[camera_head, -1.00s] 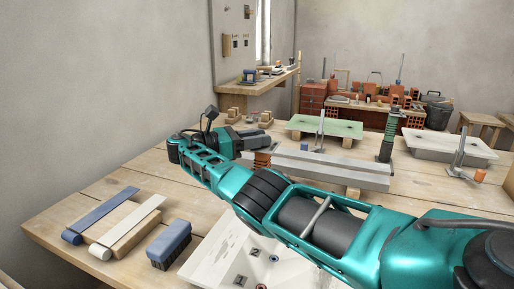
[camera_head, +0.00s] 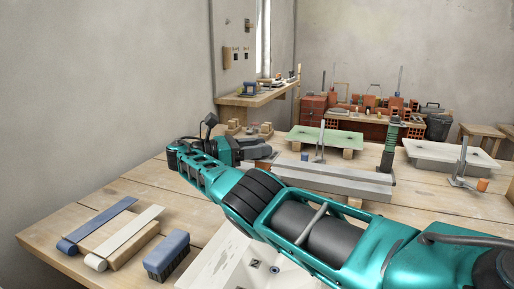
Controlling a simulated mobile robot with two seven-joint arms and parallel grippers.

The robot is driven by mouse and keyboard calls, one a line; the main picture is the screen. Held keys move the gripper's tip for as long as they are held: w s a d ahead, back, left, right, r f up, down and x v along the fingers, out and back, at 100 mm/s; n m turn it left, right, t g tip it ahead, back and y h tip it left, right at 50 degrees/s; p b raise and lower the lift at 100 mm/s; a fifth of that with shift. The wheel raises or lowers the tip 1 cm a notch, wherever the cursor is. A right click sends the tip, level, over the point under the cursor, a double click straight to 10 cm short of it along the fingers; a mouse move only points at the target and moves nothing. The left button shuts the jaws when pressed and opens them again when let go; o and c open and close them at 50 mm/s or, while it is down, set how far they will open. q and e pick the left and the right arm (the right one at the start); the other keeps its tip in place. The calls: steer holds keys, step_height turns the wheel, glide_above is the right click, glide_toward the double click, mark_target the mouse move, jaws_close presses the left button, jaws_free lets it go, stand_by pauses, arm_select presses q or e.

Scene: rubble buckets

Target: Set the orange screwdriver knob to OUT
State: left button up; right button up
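My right arm reaches across the view from the lower right. Its wrist bends at the left, and my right gripper (camera_head: 262,151) points back to the right above the table, close to the left end of a long grey beam (camera_head: 335,180). Its fingers are dark and small, so their opening is unclear. An orange cap (camera_head: 482,185) sits on a small metal stand at the right, far from the gripper; I cannot tell whether it is the screwdriver knob. No OUT mark is readable. A white panel (camera_head: 225,262) with small dark marks lies partly hidden under my arm. My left gripper is not in view.
A blue brush (camera_head: 167,255) and rolled strips (camera_head: 105,222) lie at the table's front left. A green board (camera_head: 325,137), a green-handled tool (camera_head: 390,145) and a pale tray (camera_head: 450,155) stand behind my arm. Bare wood shows at the left.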

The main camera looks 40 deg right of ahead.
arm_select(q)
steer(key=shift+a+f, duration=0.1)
arm_select(e)
steer(key=shift+o, duration=1)
arm_select(q)
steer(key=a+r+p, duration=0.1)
steer(key=p, duration=0.1)
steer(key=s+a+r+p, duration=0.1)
steer(key=p, duration=0.2)
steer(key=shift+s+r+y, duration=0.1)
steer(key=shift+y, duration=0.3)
arm_select(e)
step_height(320, 180, up, 20)
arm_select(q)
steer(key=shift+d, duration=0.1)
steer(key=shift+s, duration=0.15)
arm_select(e)
steer(key=shift+a+f, duration=0.1)
